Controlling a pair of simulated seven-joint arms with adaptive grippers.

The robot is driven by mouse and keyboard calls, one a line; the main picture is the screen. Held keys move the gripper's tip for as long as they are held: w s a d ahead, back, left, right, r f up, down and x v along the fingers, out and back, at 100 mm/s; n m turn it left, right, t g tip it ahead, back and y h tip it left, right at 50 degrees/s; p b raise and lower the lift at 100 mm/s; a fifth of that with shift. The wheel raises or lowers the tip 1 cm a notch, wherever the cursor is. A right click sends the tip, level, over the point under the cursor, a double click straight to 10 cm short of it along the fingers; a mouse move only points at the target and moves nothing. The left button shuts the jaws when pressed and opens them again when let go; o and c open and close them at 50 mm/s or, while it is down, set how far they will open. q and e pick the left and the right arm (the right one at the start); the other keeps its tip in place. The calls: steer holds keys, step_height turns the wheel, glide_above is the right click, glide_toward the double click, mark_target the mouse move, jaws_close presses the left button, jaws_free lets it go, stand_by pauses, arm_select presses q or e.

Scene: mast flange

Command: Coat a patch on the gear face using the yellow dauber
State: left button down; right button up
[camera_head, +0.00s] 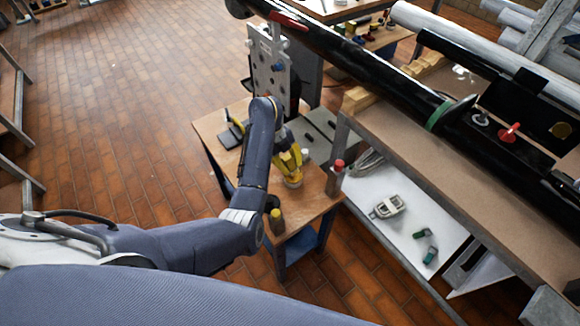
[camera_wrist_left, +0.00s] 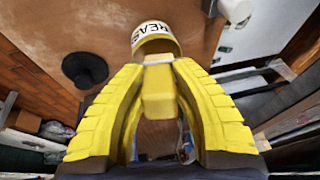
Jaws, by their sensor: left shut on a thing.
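My left gripper (camera_head: 288,160) reaches down over the small wooden table. In the left wrist view its yellow fingers (camera_wrist_left: 158,72) are shut on the yellow dauber (camera_wrist_left: 158,98), a blocky handle with a grey band at its far end. A yellow can (camera_wrist_left: 155,38) with a lettered label stands just beyond the dauber; in the head view the can (camera_head: 293,181) is below the fingers. I cannot tell whether the dauber's tip is inside the can. An upright grey panel with holes (camera_head: 270,65) stands behind the table. I cannot make out the gear face for certain. My right gripper is not in view.
A dark bottle with a yellow cap (camera_head: 276,222) and a red-capped bottle (camera_head: 335,180) stand near the table's edges (camera_head: 314,212). A long black mast (camera_head: 370,70) crosses above the bench on the right. A white shelf (camera_head: 405,236) holds small tools.

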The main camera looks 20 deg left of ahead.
mark_target(290, 158)
arm_select(q)
steer(key=shift+r, duration=2.95)
